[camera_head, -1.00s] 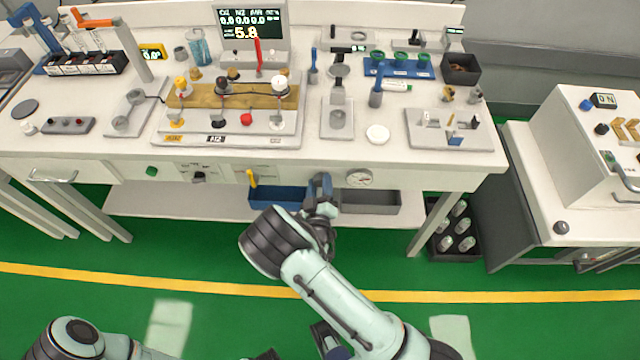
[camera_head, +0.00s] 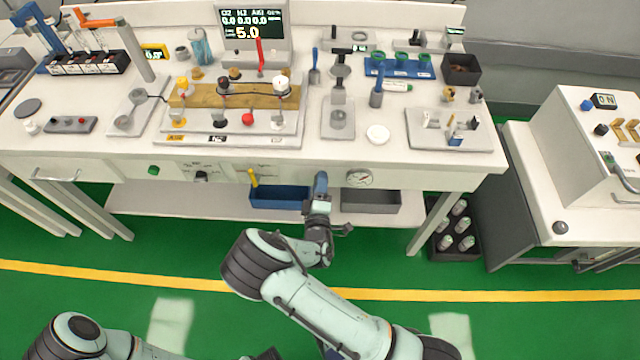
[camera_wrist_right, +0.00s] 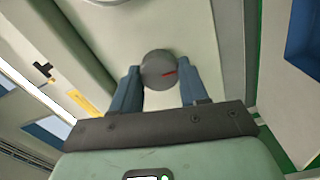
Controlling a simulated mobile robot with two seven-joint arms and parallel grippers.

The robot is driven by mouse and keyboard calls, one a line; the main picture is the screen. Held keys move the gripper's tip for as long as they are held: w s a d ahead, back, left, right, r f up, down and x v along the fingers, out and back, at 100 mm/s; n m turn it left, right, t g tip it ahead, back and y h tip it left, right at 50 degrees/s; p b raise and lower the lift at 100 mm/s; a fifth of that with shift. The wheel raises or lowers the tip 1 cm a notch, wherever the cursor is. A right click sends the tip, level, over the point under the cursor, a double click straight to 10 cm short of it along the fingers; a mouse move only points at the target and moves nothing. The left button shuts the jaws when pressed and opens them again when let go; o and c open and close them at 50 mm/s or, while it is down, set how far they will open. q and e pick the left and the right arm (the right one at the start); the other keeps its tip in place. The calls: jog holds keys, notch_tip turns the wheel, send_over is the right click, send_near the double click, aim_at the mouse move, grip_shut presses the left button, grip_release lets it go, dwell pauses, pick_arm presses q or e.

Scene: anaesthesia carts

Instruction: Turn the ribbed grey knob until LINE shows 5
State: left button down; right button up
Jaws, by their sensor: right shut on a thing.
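The ribbed grey knob (camera_wrist_right: 158,70) is round with a red mark, on the pale front panel in the right wrist view. My right gripper (camera_wrist_right: 160,85) is shut on it, one blue finger at each side. In the head view my right gripper (camera_head: 320,185) is at the bench's front panel and hides the knob. The screen (camera_head: 253,25) at the back of the bench shows a larger bottom figure that reads 5.0; its small label is hard to read. My left arm is at the bottom edge; its gripper is mostly hidden or cut off.
A round gauge (camera_head: 360,179) sits on the front panel just right of my right gripper. A yellow lever (camera_head: 253,178) and a green knob (camera_head: 153,170) are to the left. Blue (camera_head: 280,198) and grey (camera_head: 370,202) bins stand on the shelf below.

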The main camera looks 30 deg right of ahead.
dwell(0.5)
jog(key=o, duration=1.1)
jog(key=shift+c, duration=0.2)
jog(key=v, duration=1.3)
jog(key=shift+s+b, duration=0.3)
jog(key=shift+b, duration=0.05)
jog(key=shift+f, duration=0.1)
